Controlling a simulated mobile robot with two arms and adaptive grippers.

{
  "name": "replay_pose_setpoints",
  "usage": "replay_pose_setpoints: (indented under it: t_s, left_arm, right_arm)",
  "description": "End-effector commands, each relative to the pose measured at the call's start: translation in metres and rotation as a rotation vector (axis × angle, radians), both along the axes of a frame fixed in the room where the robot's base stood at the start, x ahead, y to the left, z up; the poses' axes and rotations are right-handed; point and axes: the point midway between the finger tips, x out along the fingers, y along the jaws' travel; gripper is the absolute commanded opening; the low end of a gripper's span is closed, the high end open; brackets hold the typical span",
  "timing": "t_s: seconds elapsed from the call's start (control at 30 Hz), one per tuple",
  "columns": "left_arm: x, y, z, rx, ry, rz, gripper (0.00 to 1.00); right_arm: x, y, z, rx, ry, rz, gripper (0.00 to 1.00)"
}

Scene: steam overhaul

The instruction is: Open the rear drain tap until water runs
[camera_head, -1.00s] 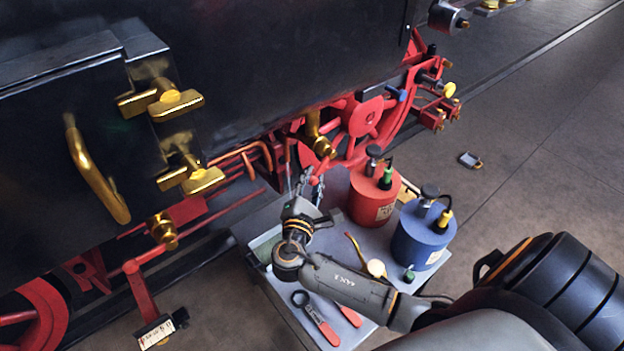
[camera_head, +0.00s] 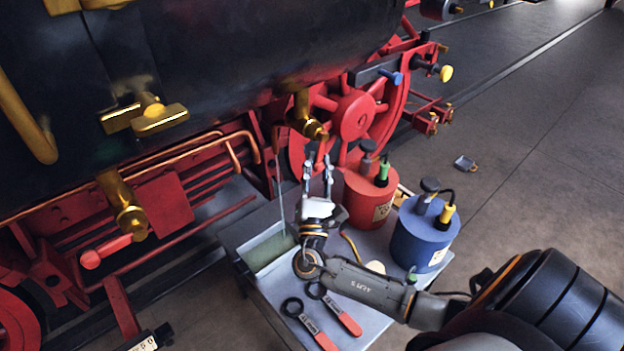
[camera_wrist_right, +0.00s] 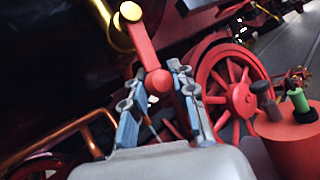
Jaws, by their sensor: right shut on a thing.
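A brass drain tap (camera_head: 305,116) hangs under the dark boiler side, in front of the red wheel. Its red lever (camera_wrist_right: 140,45) shows in the right wrist view, slanting down from the brass body (camera_wrist_right: 130,12) to a rounded red end. My right gripper (camera_head: 318,160) is just below the tap. In the wrist view its fingers (camera_wrist_right: 158,90) are on both sides of the lever's rounded end, shut on it. The tap's outlet cannot be made out. A second brass tap (camera_head: 122,205) with a red lever (camera_head: 105,251) is farther left. My left gripper is out of view.
A grey trolley top (camera_head: 262,217) under my right arm carries a red can (camera_head: 365,198), a blue can (camera_head: 420,240), red-handled wrenches (camera_head: 322,328) and a tray with a thin upright rod (camera_head: 280,190). Red wheels and copper pipes lie behind. The floor at right is mostly clear.

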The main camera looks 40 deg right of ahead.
Motion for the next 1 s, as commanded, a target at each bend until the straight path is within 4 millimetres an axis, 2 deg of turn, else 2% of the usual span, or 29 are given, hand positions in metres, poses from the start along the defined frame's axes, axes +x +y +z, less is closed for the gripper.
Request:
replay_pose_setpoints:
  t_s: [0.03,0.3,0.9,0.93,1.0]
  left_arm:
    - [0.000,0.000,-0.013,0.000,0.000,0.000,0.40]
    - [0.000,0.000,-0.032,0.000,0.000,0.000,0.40]
    - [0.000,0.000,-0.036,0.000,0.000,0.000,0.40]
    - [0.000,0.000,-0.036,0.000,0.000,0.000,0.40]
    - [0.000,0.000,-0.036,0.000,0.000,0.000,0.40]
  right_arm:
    - [-0.001,-0.002,-0.012,-0.032,0.007,0.002,0.00]
    - [0.000,-0.011,-0.009,-0.151,-0.001,0.003,0.00]
    - [0.000,-0.014,-0.005,-0.191,-0.005,0.002,0.00]
    - [0.000,-0.014,-0.005,-0.191,-0.005,0.002,0.30]
    - [0.001,-0.014,-0.005,-0.191,-0.005,0.001,0.44]
